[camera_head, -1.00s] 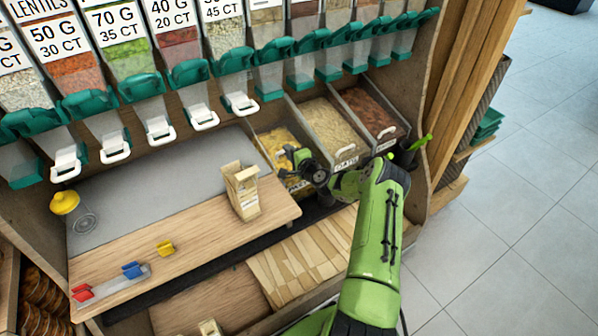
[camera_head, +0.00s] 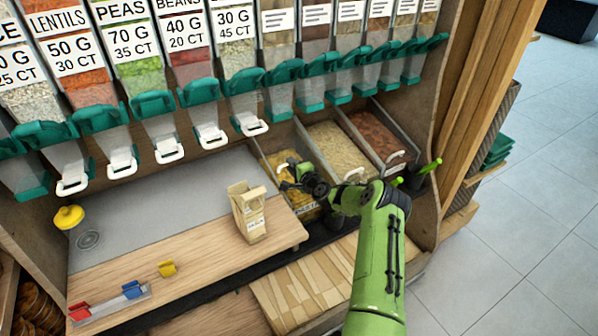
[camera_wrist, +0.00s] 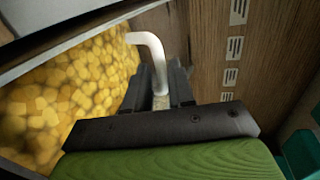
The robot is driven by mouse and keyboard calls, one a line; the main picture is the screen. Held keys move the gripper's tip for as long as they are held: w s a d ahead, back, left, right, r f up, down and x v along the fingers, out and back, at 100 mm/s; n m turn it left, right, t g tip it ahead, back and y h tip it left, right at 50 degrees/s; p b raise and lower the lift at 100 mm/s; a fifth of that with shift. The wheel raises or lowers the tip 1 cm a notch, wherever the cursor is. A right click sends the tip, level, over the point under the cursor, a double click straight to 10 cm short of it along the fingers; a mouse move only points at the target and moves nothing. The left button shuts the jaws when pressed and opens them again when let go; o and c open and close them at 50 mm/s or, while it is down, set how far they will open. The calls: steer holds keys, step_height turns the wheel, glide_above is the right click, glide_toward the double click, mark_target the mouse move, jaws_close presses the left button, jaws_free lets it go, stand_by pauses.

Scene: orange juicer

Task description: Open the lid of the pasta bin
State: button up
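The pasta bin (camera_head: 305,209) is the leftmost of three low bins, with yellow pasta inside and a label on its front. The pasta fills the left of the wrist view (camera_wrist: 60,105). My gripper (camera_head: 287,174) is over the front part of this bin in the head view and hides some of it. In the wrist view, a white bent handle (camera_wrist: 155,52) rises between the two dark fingers (camera_wrist: 162,88). The fingers stand close together with the handle's lower part between them. A clear lid cannot be told apart from the pasta behind it.
Two more bins stand to the right, one with pale oats (camera_head: 340,148) and one with brown contents (camera_head: 375,135). A paper bag (camera_head: 249,213) stands on the wooden counter at the left. Dispensers with green spouts (camera_head: 200,92) hang above. A wooden board (camera_head: 300,283) lies in front.

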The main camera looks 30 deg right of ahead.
steer(key=p+v, duration=0.2)
steer(key=v, duration=1.3)
